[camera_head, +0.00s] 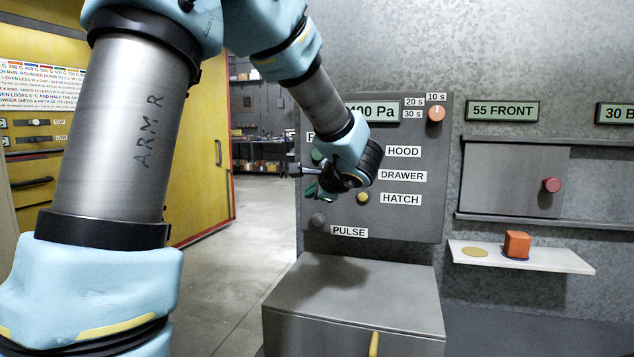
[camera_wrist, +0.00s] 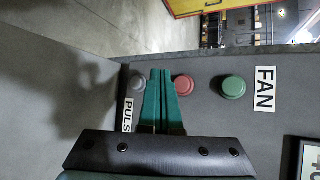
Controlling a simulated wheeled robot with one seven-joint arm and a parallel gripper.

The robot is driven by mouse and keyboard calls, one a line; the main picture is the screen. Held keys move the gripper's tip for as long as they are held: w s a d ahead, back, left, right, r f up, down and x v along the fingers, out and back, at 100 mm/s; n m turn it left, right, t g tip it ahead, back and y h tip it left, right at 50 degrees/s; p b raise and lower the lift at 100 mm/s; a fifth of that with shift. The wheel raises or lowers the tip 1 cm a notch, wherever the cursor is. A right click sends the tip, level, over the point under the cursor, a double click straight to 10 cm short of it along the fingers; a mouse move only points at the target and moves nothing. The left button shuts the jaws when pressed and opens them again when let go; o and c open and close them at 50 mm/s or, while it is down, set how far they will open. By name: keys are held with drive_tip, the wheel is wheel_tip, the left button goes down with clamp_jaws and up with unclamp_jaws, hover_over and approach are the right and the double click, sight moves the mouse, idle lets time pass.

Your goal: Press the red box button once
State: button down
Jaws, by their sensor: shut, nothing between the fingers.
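A round red button (camera_wrist: 184,84) shows on the grey control panel (camera_wrist: 225,120) in the wrist view. It sits between a grey button (camera_wrist: 138,83) by the PULSE label and a green button (camera_wrist: 233,87) by the FAN label. In the head view my gripper hides the red button. My gripper (camera_head: 314,190) is in front of the panel's left side. In the wrist view its two teal fingers (camera_wrist: 160,74) are together with nothing between them. Their tips appear just beside the red button, on the grey button's side. I cannot tell whether they touch the panel.
A yellow button (camera_head: 362,198) by HATCH and an orange dial (camera_head: 436,114) are on the same panel. A grey drawer box (camera_head: 352,290) juts out below. To the right are a sliding door with a red knob (camera_head: 551,185) and a shelf (camera_head: 560,262) bearing an orange block (camera_head: 516,244).

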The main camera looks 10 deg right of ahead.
drive_tip(key=shift+w+d, duration=0.35)
drive_tip(key=shift+w, duration=0.3)
drive_tip(key=shift+w+d, duration=0.35)
drive_tip(key=shift+w, duration=0.25)
drive_tip(key=shift+w+d, duration=0.35)
drive_tip(key=shift+w, duration=0.3)
drive_tip(key=shift+w+b, duration=0.1)
drive_tip(key=shift+b, duration=0.25)
idle(0.3)
drive_tip(key=shift+w+d, duration=0.2)
drive_tip(key=shift+w, duration=0.05)
drive_tip(key=shift+w+d+b, duration=0.2)
drive_tip(key=shift+w+b, duration=0.2)
idle(0.8)
drive_tip(key=shift+s, duration=0.1)
drive_tip(key=shift+s+a+b, duration=0.4)
drive_tip(key=shift+s+b, duration=0.25)
drive_tip(key=shift+b, duration=0.05)
drive_tip(key=shift+s, duration=0.1)
